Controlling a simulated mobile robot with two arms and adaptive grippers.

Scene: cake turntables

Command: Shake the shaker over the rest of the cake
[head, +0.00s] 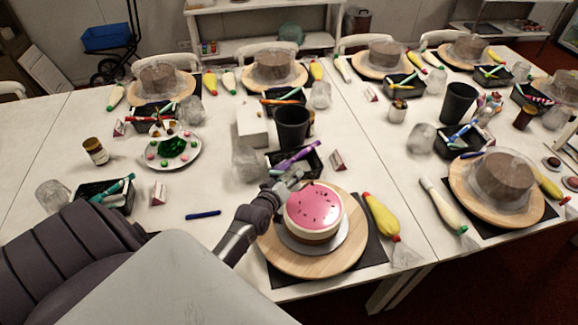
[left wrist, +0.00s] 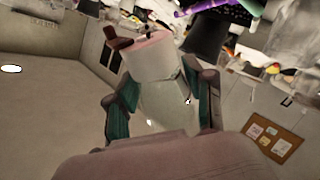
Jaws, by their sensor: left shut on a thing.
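The cake (head: 315,207) has a pink top with small dark flecks scattered over it, and pale and brown layers below. It sits on a white board on a round wooden turntable (head: 276,254). My left gripper (head: 288,183) is at the cake's back-left edge, close to it. In the left wrist view it is shut on a pale, partly see-through thing, apparently the shaker (left wrist: 160,92), tilted between its teal finger pads. The shaker is mostly hidden in the head view. I cannot tell whether anything is falling from it. My right gripper is not in view.
A yellow piping bag (head: 381,216) lies right of the turntable. A dark tray (head: 306,161) with a purple tool and a black cup (head: 292,127) stand behind the cake. A blue pen (head: 203,215) lies to the left. The table between the pen and the turntable is fairly clear.

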